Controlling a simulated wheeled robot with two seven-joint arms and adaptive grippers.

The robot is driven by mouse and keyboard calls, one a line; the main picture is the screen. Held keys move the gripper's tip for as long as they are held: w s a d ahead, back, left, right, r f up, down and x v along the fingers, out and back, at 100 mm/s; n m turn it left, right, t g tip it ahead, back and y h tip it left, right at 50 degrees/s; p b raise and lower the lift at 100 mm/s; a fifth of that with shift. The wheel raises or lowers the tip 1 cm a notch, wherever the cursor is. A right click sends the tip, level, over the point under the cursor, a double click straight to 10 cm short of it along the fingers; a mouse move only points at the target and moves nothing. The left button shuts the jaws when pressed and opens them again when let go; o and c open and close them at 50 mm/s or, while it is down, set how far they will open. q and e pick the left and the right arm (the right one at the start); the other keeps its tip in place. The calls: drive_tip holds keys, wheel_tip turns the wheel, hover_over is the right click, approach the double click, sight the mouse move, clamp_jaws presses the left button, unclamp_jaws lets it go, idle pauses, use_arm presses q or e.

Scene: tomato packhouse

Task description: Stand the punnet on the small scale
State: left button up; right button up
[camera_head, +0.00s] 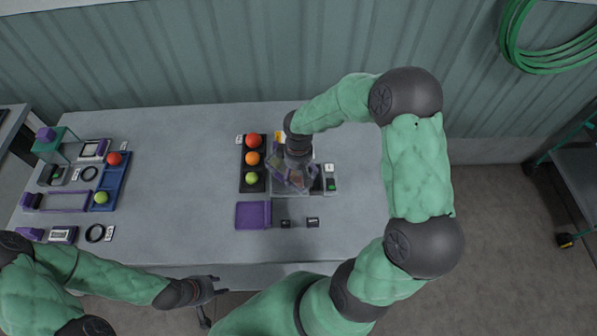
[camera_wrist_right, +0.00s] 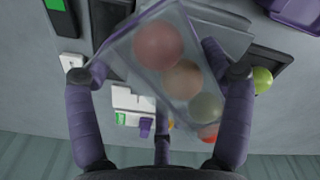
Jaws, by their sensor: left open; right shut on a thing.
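My right gripper (camera_head: 296,163) is shut on a clear plastic punnet (camera_wrist_right: 178,65), with one finger on either side of it. Red, orange and green tomatoes show through its wall. The punnet also shows in the head view (camera_head: 292,177), tilted and partly hidden by the gripper. It is over a grey plate with a dark panel, which looks like the small scale (camera_head: 291,192). The plate also shows in the wrist view (camera_wrist_right: 225,35). I cannot tell whether the punnet touches it. My left gripper (camera_head: 217,287) is open and empty, in front of the table's near edge.
A black tray (camera_head: 242,172) with red, orange and green tomatoes stands left of the plate. A device with a green screen (camera_head: 330,178) is on its right. The left-middle table is clear.

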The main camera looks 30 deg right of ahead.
drive_tip(key=o, duration=1.3)
drive_tip(key=shift+o, duration=0.2)
drive_tip(key=shift+r, duration=0.25)
wheel_tip(320, 180, up, 12)
drive_tip(key=p, duration=0.3)
drive_tip(key=shift+f, duration=0.15)
